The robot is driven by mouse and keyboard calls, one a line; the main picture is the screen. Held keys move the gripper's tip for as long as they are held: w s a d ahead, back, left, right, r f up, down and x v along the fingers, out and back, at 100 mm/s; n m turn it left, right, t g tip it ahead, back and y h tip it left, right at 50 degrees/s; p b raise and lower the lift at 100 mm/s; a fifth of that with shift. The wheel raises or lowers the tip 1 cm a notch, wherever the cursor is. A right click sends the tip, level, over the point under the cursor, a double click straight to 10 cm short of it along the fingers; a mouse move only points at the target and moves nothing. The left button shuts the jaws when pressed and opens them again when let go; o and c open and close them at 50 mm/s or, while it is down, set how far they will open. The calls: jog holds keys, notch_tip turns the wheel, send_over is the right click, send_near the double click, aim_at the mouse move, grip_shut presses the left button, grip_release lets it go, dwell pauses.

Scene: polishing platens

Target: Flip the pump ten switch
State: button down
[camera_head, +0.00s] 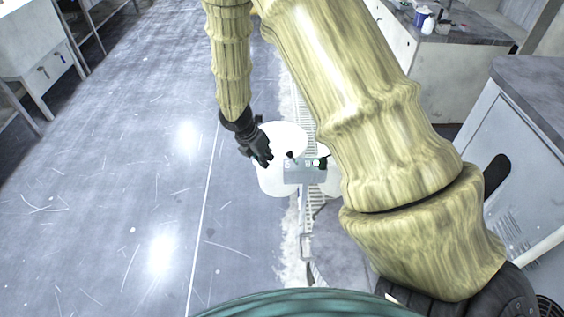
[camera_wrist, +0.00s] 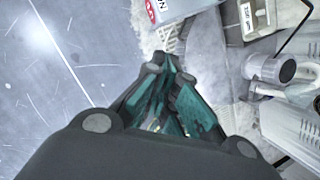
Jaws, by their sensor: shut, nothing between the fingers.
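In the head view a small grey-green switch box (camera_head: 305,171) stands on a thin post, with a small dark knob or lever and small labels on its top. Which part is the pump ten switch is too small to tell. My gripper (camera_head: 264,161) is just left of the box, with a small gap seen between them. In the wrist view my gripper (camera_wrist: 172,75) is shut and empty, its fingers together. A box with a red mark and lettering (camera_wrist: 172,8) is at the top edge, beyond the fingertips and partly cut off.
White round drums (camera_head: 278,180) stand behind and beside the switch box. A floor grating (camera_head: 303,100) runs past it. A grey cabinet (camera_head: 510,150) stands at the right, and a bench (camera_head: 440,60) at the back right. The floor at the left is open.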

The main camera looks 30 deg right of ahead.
aim_at(292, 158)
jog(key=shift+w+d+r, duration=0.3)
jog(key=shift+w+r, duration=0.1)
jog(key=shift+r, duration=0.1)
jog(key=shift+f, duration=0.15)
jog(key=w+d+f, duration=0.1)
jog(key=d+f, duration=0.6)
jog(key=f, duration=0.1)
jog(key=shift+w+d+f, duration=0.2)
jog(key=shift+w+f, duration=0.1)
jog(key=shift+r+p, duration=0.2)
jog(key=shift+p, duration=0.25)
